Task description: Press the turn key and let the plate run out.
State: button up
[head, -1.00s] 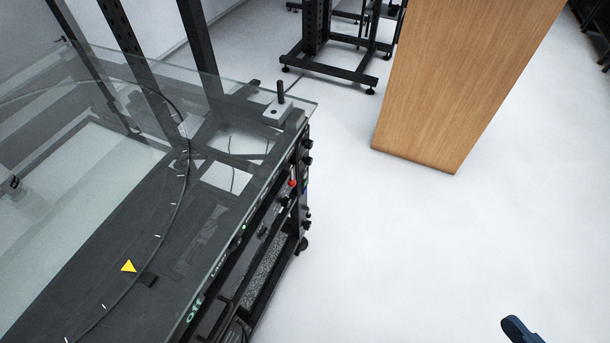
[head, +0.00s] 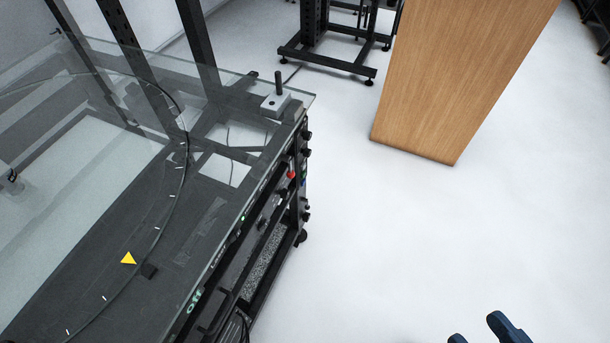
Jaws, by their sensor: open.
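The turntable's clear round plate (head: 100,230) has a dark curved rim with white tick marks, beside a yellow triangle (head: 128,258). It sits on a black-framed stand under a glass top. The stand's front panel (head: 250,230) faces right and is seen at a steep slant. It carries a green "Off" label (head: 195,300), a small green light (head: 243,217), a red knob (head: 291,175) and several black knobs. I cannot tell which part is the turn key. My gripper (head: 480,333) is at the bottom right edge, open and empty, well clear of the panel. Only its dark blue fingertips show.
The glass top's corner (head: 308,98) juts out past the stand, with a metal block and black post (head: 277,95) near it. A wooden cabinet (head: 460,80) stands at the back right. White floor (head: 400,230) lies open between the panel and my gripper.

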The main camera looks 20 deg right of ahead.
grip_shut()
dwell(1.1)
